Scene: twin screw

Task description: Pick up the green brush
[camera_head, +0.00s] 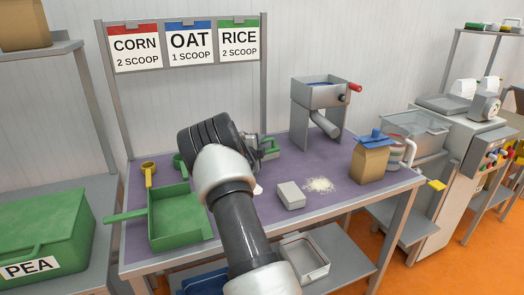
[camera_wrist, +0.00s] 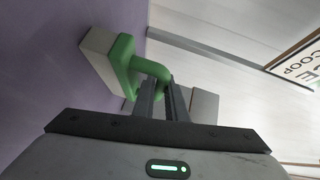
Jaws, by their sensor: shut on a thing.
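The green brush (camera_head: 269,146) is at the back of the purple table, just right of my gripper (camera_head: 259,146). In the wrist view the brush (camera_wrist: 122,60) shows a green block with a looped green handle and a pale bristle pad facing the purple surface. My gripper (camera_wrist: 163,95) is shut on the looped handle. I cannot tell whether the bristles touch the table. My arm hides part of the table in the head view.
A metal hopper machine (camera_head: 321,95) stands behind. The signboard posts rise at the back edge.

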